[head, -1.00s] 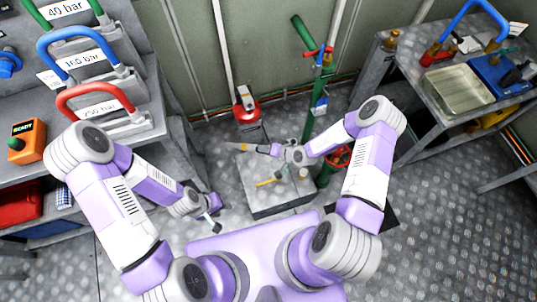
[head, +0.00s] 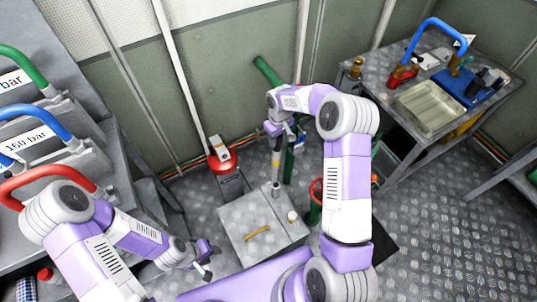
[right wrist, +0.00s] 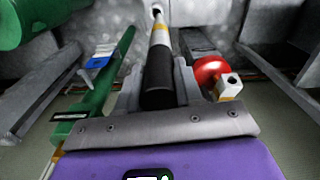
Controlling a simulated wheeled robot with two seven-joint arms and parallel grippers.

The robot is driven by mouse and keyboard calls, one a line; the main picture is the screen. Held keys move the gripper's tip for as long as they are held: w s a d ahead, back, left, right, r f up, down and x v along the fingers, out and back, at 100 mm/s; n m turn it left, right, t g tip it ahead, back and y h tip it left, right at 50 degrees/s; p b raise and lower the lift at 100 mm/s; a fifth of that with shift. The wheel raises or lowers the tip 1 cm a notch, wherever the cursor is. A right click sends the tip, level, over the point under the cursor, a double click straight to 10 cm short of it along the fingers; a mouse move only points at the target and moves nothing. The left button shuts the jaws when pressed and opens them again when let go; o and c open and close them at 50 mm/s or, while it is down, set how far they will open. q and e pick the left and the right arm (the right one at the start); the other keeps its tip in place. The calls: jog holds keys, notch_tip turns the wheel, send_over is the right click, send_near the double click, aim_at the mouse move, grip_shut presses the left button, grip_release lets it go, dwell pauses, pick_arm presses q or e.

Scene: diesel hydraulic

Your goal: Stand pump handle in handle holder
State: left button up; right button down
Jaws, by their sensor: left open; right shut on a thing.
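The pump handle (head: 275,158) is a slim bar with white and yellow bands and a black grip. It hangs nearly upright from my right gripper (head: 279,131), which is shut on it. In the right wrist view the black grip (right wrist: 159,78) sits between the fingers and the bar runs away to a small ring-like opening. The handle holder (head: 276,189) looks like a short grey tube on the grey box, right under the handle's lower end. I cannot tell whether the tip is inside it. My left gripper (head: 207,262) is open and empty, left of the box.
The grey box (head: 233,224) also bears a yellow bar (head: 257,234) and a small white cap (head: 292,216). A red device (head: 220,160) stands behind left. A green post is close behind my right gripper. A bench with a metal tray (head: 428,106) stands right.

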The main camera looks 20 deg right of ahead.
jog(key=shift+d+r, duration=0.15)
jog(key=shift+r, duration=0.55)
jog(key=shift+f+b, duration=1.45)
jog(key=shift+f, duration=1.25)
